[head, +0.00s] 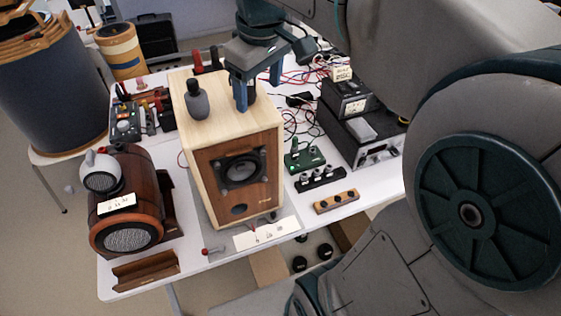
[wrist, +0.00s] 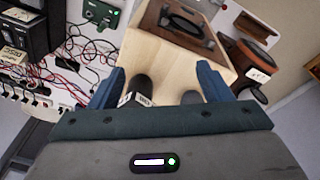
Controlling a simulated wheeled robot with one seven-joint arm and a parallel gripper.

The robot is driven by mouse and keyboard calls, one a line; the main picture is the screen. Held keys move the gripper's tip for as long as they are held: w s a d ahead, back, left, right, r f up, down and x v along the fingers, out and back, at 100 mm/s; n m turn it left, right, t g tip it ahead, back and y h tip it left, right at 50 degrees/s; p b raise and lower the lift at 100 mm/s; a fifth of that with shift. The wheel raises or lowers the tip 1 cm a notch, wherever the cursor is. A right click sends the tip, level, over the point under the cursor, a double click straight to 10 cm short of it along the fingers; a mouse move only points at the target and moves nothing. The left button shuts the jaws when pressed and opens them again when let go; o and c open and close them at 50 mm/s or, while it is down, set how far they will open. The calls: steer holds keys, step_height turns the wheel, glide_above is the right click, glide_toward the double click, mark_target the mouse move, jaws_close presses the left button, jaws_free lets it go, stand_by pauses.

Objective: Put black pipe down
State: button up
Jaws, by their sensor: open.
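My gripper (head: 258,93) is open above the back right of the wooden speaker box (head: 235,135). The black pipe (head: 251,90) stands on the box top between the fingers, partly hidden by them in the head view. In the wrist view the black pipe (wrist: 139,90) shows a white label and lies nearer the left finger of my gripper (wrist: 161,71). A dark grey bottle-shaped object (head: 197,102) stands on the box top to the left. It also shows in the wrist view (wrist: 190,97), near the right finger, partly hidden by my gripper.
The box stands on a white table (head: 120,279). A brown barrel-shaped speaker (head: 140,190) is to its left. Black electronic units (head: 362,130), a green circuit box (head: 305,159) and red and black cables lie to its right. The front left of the box top is clear.

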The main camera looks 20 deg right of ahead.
steer(key=s+f+m+t, duration=0.1)
steer(key=s+f+m, duration=0.4)
steer(key=s+f, duration=0.6)
steer(key=shift+f+m+t, duration=0.3)
steer(key=shift+f+m, duration=0.1)
steer(key=shift+f, duration=0.3)
